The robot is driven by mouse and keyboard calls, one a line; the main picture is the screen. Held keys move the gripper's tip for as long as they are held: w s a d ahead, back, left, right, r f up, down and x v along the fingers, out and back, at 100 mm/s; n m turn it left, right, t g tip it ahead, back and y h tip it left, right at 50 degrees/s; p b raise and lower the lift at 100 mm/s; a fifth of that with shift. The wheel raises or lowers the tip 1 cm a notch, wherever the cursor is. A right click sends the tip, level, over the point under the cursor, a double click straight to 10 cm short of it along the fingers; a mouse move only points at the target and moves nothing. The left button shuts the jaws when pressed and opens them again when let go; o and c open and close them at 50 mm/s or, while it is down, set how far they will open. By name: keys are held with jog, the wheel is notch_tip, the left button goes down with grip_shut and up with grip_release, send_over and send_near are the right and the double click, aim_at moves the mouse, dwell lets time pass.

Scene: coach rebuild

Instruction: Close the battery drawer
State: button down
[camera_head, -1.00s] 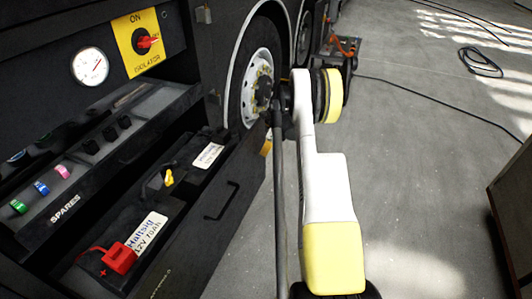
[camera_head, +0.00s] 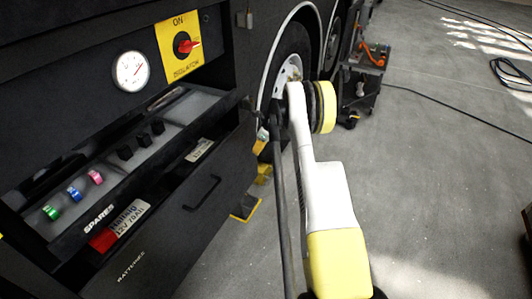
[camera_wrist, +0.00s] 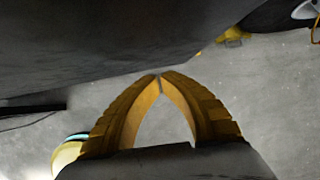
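The battery drawer (camera_head: 165,235) is partly open at the lower left of the head view. Its dark front has a black bar handle (camera_head: 201,192). A battery label (camera_head: 130,217) and red terminal cover (camera_head: 103,239) show in the narrow gap behind the front. My gripper (camera_wrist: 160,77) is shut and empty, its orange fingertips meeting in the wrist view. The fingertips lie at the edge of a dark panel that fills the top of that view; whether they touch it I cannot tell. In the head view, part of my gripper shows at the drawer's right end.
The open spares tray (camera_head: 90,215) juts out above the drawer, holding coloured rings and black knobs. A red isolator switch (camera_head: 187,46) and a gauge (camera_head: 131,70) sit above. A yellow-edged block (camera_head: 246,208) lies beyond the drawer.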

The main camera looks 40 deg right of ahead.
aim_at(249, 143)
jog(key=shift+w+a, duration=0.35)
jog(key=shift+w, duration=0.5)
jog(key=shift+w+a, duration=0.3)
jog(key=shift+w, duration=0.55)
jog(key=shift+w+a, duration=0.35)
jog(key=shift+w, duration=0.5)
jog(key=shift+s, duration=0.1)
